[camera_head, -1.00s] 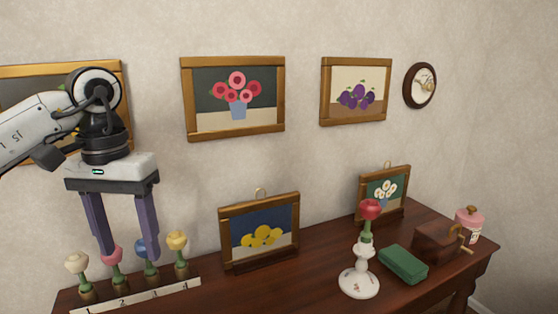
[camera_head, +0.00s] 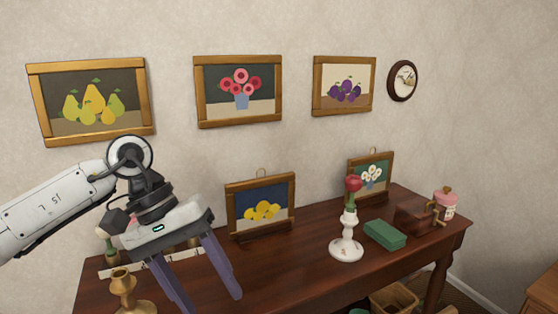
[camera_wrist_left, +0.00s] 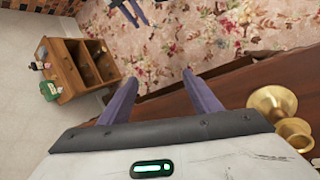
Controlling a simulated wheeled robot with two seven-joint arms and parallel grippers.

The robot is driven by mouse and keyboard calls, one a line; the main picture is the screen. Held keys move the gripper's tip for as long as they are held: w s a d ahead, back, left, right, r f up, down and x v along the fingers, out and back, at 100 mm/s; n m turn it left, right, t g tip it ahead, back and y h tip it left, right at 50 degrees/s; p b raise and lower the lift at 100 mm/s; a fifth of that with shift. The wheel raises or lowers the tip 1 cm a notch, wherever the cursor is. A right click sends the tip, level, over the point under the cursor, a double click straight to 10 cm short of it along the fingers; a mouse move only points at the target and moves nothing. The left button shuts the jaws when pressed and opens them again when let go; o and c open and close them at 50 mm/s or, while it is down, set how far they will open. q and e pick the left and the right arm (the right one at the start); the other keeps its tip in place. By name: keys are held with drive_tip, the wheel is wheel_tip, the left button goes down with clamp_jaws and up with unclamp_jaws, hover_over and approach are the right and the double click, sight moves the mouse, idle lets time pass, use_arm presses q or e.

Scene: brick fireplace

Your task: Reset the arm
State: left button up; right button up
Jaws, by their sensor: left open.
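My left gripper (camera_head: 212,298) hangs from the left with its two purple fingers spread apart and nothing between them. It is tilted, in front of the dark wooden table (camera_head: 290,275). The left wrist view also shows it open (camera_wrist_left: 160,77), with the fingers over the table's edge and the flowered carpet (camera_wrist_left: 190,35). Part of the flower row behind the arm is hidden. Small dark prongs at the top of the left wrist view look like part of my right gripper (camera_wrist_left: 132,12), but its state is unclear.
A brass candlestick (camera_head: 123,288) stands close left of the gripper. A white candlestick (camera_head: 346,240) with a red flower, a green box (camera_head: 385,235) and a small framed picture of yellow fruit (camera_head: 262,208) are on the table. A wooden cabinet (camera_wrist_left: 78,68) stands across the floor.

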use_arm(q)
drive_tip(key=s+d+r+n+g+h, duration=0.1)
drive_tip(key=s+d+n+h, duration=0.2)
drive_tip(key=d+n+h, duration=0.45)
drive_tip(key=s+d+n+g+h, duration=0.1)
drive_tip(key=s+d+n+h, duration=0.35)
drive_tip(key=d, duration=0.65)
drive_tip(key=w+a+f+n+t+h, duration=0.1)
drive_tip(key=w+a+f+n+t, duration=0.2)
drive_tip(key=n+t, duration=0.75)
drive_tip(key=w+a+n+t+h, duration=0.15)
drive_tip(key=w+n+t, duration=0.4)
drive_tip(key=n, duration=1.05)
drive_tip(key=s+a+f+n+t+y, duration=0.1)
drive_tip(key=a+f+n+t+y, duration=0.1)
drive_tip(key=a+f+n+y, duration=0.5)
drive_tip(key=s+a+f+n+t+y, duration=0.1)
drive_tip(key=a+f+n+t+y, duration=0.3)
drive_tip(key=f+n, duration=0.6)
drive_tip(key=s+a+f+n+g+y, duration=0.3)
drive_tip(key=s+f+n+g, duration=0.2)
drive_tip(key=s+f, duration=0.3)
drive_tip(key=s+a+f+n+g+y, duration=0.3)
drive_tip(key=s+a+f+n+g, duration=0.1)
drive_tip(key=s+f+n, duration=0.4)
wheel_tip(320, 180, down, 2)
drive_tip(key=shift+s+f+g, duration=0.1)
drive_tip(key=shift+s+g, duration=0.3)
drive_tip(key=shift+s, duration=0.35)
